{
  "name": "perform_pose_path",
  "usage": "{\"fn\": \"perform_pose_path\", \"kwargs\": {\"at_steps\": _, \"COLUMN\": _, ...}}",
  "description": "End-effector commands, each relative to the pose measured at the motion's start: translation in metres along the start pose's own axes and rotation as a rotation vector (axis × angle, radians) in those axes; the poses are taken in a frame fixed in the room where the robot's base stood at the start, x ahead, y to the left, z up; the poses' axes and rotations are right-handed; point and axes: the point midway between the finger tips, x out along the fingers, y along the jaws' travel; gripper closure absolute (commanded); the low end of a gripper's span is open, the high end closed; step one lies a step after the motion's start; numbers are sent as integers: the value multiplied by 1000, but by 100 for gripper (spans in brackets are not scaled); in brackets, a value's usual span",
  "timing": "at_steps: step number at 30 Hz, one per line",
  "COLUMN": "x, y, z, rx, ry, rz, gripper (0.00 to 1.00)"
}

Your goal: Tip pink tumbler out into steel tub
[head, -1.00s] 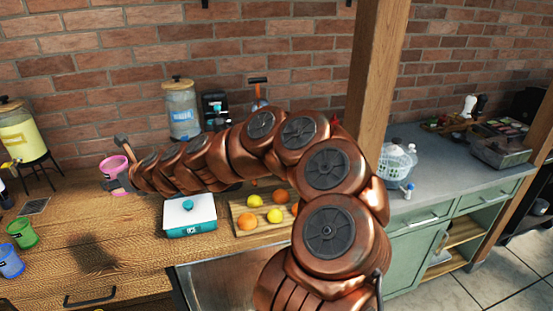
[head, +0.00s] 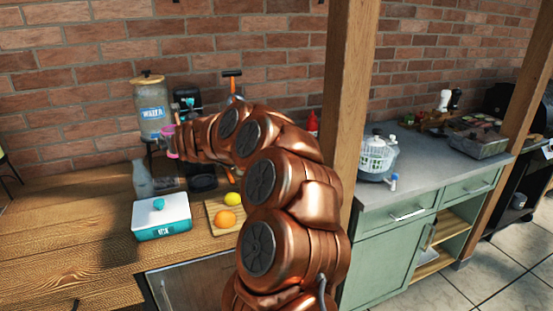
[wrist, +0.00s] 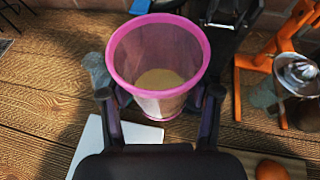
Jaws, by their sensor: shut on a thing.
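The pink tumbler (wrist: 158,103) is held between the two dark fingers of my gripper (wrist: 160,95). It looks roughly upright above the wooden counter, its open rim facing the wrist camera, with a pale yellowish patch at its bottom. In the head view the tumbler (head: 171,140) shows as a small pink piece at the end of my arm, in front of the water dispenser; my arm hides most of the gripper. A grey, metal-looking open box (head: 481,146) stands on the right counter; I cannot tell whether it is the steel tub.
A white and teal box (head: 161,221) and a board with fruit, including an orange (head: 225,219), lie on the wooden counter. The water dispenser (head: 151,107) stands behind. A wooden post (head: 345,130) rises between the counters. A white basket (head: 377,155) sits on the right counter.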

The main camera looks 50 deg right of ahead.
Motion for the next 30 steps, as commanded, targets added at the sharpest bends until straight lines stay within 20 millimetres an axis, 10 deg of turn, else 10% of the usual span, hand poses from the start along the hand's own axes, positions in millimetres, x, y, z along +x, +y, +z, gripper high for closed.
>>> {"fn": "perform_pose_path", "kwargs": {"at_steps": 30, "x": 7, "y": -248, "z": -66, "rx": 211, "ry": -4, "rz": -502, "gripper": 75}}
